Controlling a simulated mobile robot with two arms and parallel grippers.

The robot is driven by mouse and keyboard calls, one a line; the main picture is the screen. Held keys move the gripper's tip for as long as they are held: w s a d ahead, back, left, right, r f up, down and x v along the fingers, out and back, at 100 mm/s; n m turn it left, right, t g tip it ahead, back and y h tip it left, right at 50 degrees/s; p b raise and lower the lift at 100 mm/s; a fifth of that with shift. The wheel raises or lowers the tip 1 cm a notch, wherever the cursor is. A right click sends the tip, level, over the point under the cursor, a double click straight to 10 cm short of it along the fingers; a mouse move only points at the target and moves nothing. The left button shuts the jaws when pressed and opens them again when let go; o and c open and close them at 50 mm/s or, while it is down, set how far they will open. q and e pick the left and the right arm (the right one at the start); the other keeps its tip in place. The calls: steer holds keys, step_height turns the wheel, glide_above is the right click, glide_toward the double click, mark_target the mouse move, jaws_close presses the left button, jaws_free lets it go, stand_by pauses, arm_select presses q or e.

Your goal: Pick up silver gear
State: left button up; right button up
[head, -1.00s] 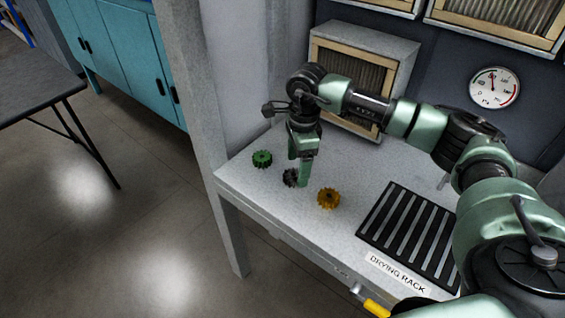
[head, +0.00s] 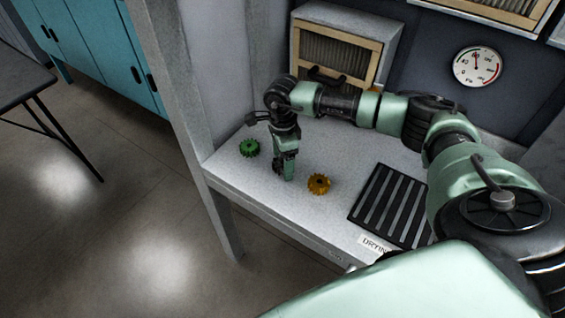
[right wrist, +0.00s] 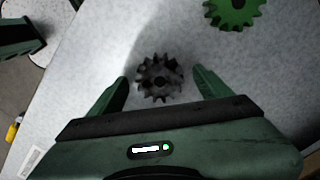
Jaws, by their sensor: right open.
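The silver gear (right wrist: 160,78) looks dark grey and lies flat on the speckled worktop. In the right wrist view it sits between and slightly ahead of the two fingertips of my open right gripper (right wrist: 164,82), with a gap on each side. In the head view my right gripper (head: 286,172) points down over the gear, which it mostly hides; only a dark edge of the silver gear (head: 277,167) shows.
A green gear (head: 249,148) lies left of the gripper and an orange gear (head: 318,184) to its right. A black slatted drying rack (head: 392,205) lies further right. A framed filter box (head: 340,50) stands behind.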

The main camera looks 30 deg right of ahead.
jaws_close()
arm_select(q)
steer(key=shift+s, duration=0.65)
arm_select(e)
steer(key=shift+w, duration=0.1)
arm_select(q)
steer(key=shift+f, duration=0.1)
arm_select(e)
steer(key=shift+r, duration=0.1)
